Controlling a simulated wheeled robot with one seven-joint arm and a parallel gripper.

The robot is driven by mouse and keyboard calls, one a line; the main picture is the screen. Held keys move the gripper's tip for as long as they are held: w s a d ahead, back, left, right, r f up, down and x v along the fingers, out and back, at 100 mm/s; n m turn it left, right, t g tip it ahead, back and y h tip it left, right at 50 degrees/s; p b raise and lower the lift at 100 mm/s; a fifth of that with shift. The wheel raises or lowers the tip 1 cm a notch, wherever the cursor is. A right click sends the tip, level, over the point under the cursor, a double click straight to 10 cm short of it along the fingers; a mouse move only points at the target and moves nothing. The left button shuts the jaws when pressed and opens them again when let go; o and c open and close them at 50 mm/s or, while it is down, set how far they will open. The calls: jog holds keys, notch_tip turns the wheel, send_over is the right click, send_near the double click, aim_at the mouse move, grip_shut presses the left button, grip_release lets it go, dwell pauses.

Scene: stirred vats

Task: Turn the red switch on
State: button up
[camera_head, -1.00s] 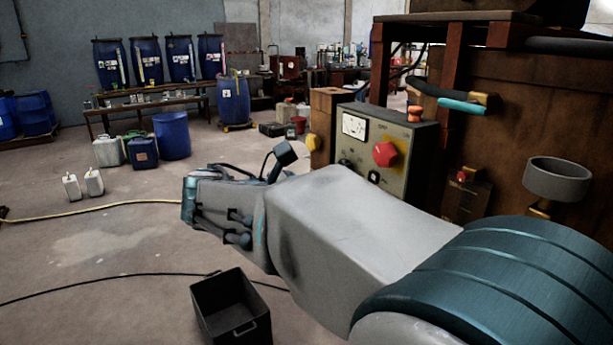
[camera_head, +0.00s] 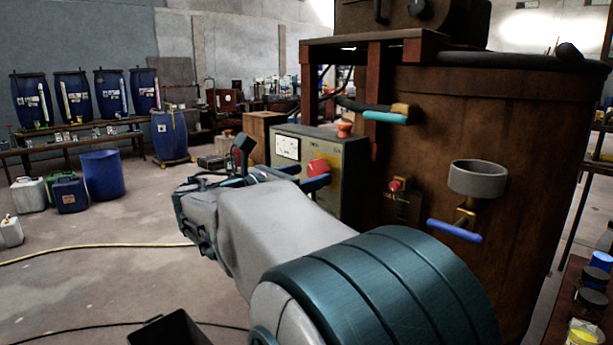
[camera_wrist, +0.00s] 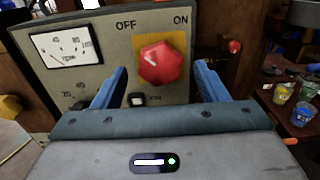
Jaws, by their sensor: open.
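The red switch is a red faceted knob (camera_wrist: 160,63) on a yellow plate, between the printed words OFF and ON, on a grey-green control box (camera_wrist: 90,80). A small pale mark shows on the knob's face; which way it points is hard to tell. In the head view the knob (camera_head: 318,168) is partly hidden by a blue finger. My gripper (camera_wrist: 161,68) is open, with one blue finger left of the knob and one right of it. Whether either finger touches it cannot be told. In the head view my gripper (camera_head: 295,177) is at the box's front.
A dial gauge (camera_wrist: 66,48) and a small black switch (camera_wrist: 137,100) are on the box. An orange button (camera_head: 345,129) tops it. Right of it stands a large brown vat (camera_head: 450,130) with a grey cup (camera_head: 478,178) and blue-handled valve (camera_head: 455,231). Open floor lies left.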

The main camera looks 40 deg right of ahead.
jog(key=shift+w+d, duration=0.1)
jog(key=shift+d, duration=1)
jog(key=c, duration=1)
